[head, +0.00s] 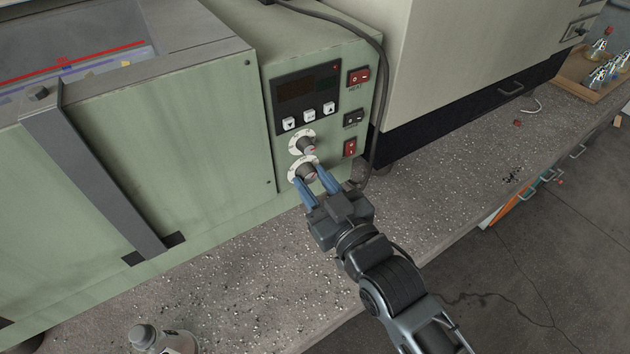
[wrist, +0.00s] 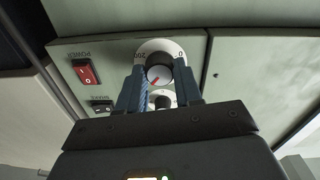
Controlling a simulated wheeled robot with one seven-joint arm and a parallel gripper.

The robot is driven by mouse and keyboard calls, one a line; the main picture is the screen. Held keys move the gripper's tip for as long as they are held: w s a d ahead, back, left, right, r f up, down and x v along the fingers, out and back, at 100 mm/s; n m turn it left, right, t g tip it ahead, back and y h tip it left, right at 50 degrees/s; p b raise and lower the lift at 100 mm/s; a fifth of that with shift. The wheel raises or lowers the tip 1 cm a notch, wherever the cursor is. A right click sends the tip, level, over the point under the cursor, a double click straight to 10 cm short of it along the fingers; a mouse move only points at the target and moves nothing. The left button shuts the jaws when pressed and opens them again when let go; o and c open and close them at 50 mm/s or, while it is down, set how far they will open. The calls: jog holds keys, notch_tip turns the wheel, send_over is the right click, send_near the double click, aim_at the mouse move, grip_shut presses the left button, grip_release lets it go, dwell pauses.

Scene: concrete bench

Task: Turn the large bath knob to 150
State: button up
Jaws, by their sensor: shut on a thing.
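The large bath knob (head: 306,171) is the lower of two knobs on the green control panel, dark with a grey face on a white dial. In the wrist view, which is upside down, the knob (wrist: 158,74) shows a red pointer line toward the lower left. The dial there reads 200 at left and 0 at right; other marks are hidden by my fingers. My gripper (head: 312,178) is shut on the knob, one blue finger on each side. The smaller upper knob (head: 307,144) is just above it and partly hidden in the wrist view (wrist: 163,100).
Above the knobs are a dark display (head: 300,89) and white buttons. A red power switch (head: 350,147) is close at right, with a black cable (head: 380,100) beyond. A bottle (head: 160,339) stands at the front left. The bench (head: 440,190) at right is mostly clear.

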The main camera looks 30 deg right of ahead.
jog(key=shift+f+m+p, duration=0.1)
jog(key=shift+m+p, duration=0.3)
jog(key=shift+m, duration=1.5)
jog(key=o, duration=1)
jog(key=shift+o, duration=0.2)
jog(key=shift+s, duration=0.1)
jog(key=s+b, duration=0.1)
jog(key=s, duration=0.6)
jog(key=shift+s+a, duration=0.2)
jog(key=shift+s, duration=0.15)
